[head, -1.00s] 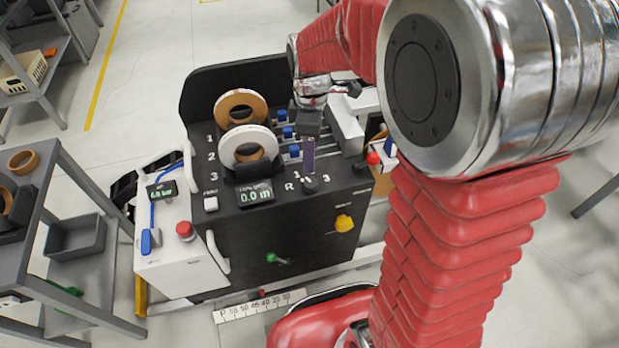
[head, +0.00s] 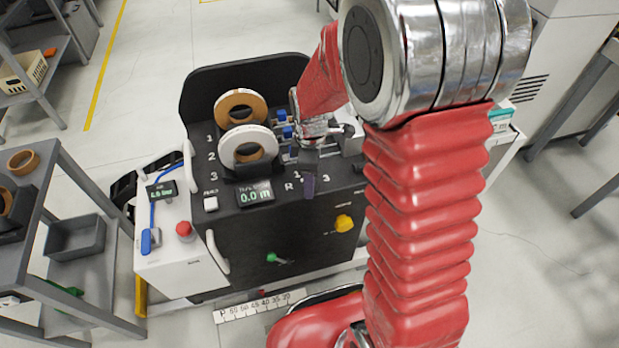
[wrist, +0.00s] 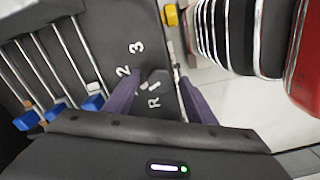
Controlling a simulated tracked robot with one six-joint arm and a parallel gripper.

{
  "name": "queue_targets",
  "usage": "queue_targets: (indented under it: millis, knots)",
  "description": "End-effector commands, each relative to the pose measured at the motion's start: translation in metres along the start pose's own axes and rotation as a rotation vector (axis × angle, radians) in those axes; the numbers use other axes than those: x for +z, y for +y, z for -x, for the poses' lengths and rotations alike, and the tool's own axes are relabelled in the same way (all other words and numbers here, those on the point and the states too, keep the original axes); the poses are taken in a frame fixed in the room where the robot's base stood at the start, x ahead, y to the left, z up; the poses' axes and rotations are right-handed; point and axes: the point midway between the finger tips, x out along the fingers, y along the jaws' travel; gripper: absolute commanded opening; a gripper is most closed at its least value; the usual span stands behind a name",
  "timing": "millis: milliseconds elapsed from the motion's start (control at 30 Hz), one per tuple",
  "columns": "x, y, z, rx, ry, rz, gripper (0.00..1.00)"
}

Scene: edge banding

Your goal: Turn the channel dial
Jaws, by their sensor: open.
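The channel dial (wrist: 158,80) is a small dark knob on the black machine's (head: 270,240) sloped panel, with the white marks R, 1, 2 and 3 around it. In the wrist view it shows between the two purple fingers of my gripper (wrist: 158,84), which are apart with a gap on both sides. In the head view my gripper (head: 308,185) points down over the dial's place and hides it.
Two tape rolls, brown (head: 225,103) and white (head: 230,148), stand left of my arm. Blue sliders on rods (wrist: 92,103) lie close to my gripper. A display (head: 255,194) is left of the dial; a yellow knob (head: 344,223) and green lever (head: 278,259) sit below.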

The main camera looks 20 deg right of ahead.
Motion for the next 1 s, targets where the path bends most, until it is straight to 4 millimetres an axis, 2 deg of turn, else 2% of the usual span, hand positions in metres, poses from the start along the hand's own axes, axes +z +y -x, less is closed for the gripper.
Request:
queue_targets:
  millis: [133,700,1000]
  knots:
    - [-0.0001,0.0000,0.0002,0.000,0.000,0.000,0.49]
    - [-0.0005,0.0001,0.0005,0.001,0.000,0.001,0.10]
    - [-0.0012,-0.0001,0.0005,0.000,0.001,-0.024,0.10]
